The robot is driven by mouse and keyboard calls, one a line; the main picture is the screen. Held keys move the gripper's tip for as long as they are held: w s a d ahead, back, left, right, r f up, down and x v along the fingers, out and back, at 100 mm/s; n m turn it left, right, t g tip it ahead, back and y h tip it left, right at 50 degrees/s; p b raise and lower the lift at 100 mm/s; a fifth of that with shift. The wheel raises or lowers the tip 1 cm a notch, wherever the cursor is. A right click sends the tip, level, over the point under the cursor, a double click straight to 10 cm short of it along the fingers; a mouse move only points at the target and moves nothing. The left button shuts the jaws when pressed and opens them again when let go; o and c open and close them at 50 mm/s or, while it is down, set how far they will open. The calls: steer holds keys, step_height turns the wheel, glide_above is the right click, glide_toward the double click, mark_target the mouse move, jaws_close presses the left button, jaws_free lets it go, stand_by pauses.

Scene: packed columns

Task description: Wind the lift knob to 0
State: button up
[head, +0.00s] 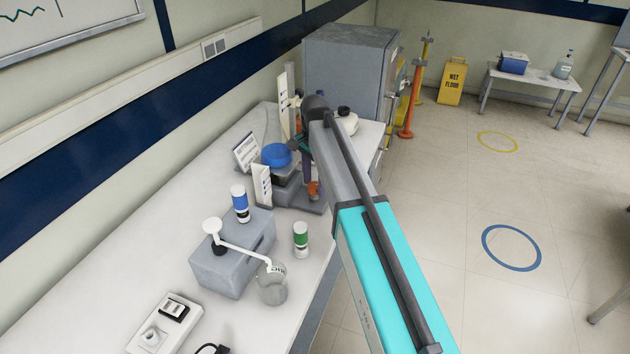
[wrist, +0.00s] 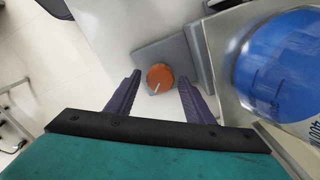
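The orange lift knob (wrist: 159,73) is round, with a white pointer line that points down and slightly left in the wrist view. It sits on a grey base plate, and no scale numbers are readable around it. In the head view the knob (head: 314,191) shows at the front of the grey stand, below my gripper (head: 307,166). In the wrist view my gripper (wrist: 160,80) is open, with its two purple fingers apart on either side of the knob. I see gaps between knob and fingers; how far the tips are from it in depth is unclear.
A blue round vessel (wrist: 283,70) stands close to the right finger; it is also in the head view (head: 276,155). White cards (head: 262,185) stand beside it. A green-banded bottle (head: 300,240) and a grey box (head: 225,262) are nearer on the bench (head: 85,300).

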steer(key=c, duration=0.8)
